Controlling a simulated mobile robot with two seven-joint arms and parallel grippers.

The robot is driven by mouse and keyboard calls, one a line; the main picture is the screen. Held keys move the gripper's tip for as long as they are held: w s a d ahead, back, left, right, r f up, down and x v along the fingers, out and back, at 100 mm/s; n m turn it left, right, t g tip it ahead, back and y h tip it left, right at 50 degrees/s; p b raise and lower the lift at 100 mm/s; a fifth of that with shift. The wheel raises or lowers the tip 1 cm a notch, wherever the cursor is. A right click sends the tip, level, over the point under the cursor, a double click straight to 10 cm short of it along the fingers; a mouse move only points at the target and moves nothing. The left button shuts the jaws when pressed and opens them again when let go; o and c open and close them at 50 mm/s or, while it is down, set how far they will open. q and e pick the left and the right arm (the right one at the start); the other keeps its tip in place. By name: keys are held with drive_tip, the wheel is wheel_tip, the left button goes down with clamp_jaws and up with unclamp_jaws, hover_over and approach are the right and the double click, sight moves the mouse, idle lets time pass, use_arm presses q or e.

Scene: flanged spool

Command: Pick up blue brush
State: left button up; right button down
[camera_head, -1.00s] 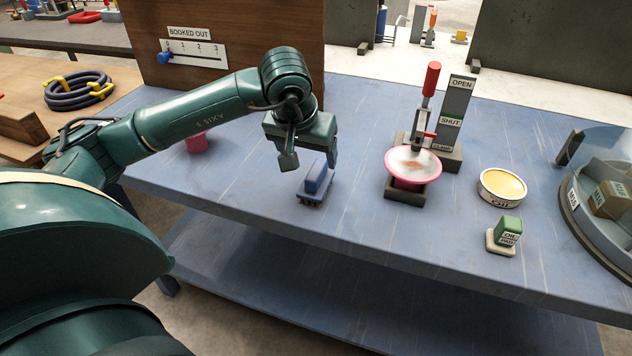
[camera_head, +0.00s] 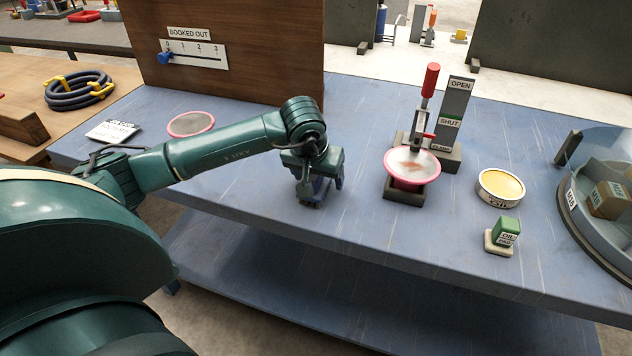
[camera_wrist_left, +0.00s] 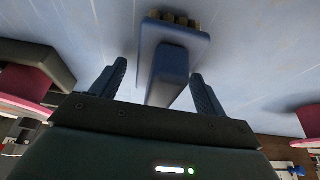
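The blue brush (camera_head: 314,193) stands bristles down on the blue bench, mostly hidden by my left gripper in the head view. In the left wrist view the brush (camera_wrist_left: 170,65) shows its blue handle and tan bristles. My left gripper (camera_head: 318,190) is lowered over it. In the left wrist view its two fingers (camera_wrist_left: 160,82) are open, one on each side of the handle, with a gap showing on both sides. My right gripper is not in view.
A pink-rimmed dish (camera_head: 412,165) sits in a clamp stand to the right of the brush. A yellow-topped tin (camera_head: 502,186) and a green oil block (camera_head: 507,231) stand further right. Another pink-rimmed disc (camera_head: 191,124) and a label card (camera_head: 113,131) lie at the left.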

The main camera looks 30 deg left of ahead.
use_arm(q)
drive_tip(key=c, duration=1.1)
drive_tip(key=shift+o, duration=0.2)
drive_tip(key=shift+r, duration=0.15)
wheel_tip(320, 180, up, 10)
drive_tip(key=shift+f, duration=0.1)
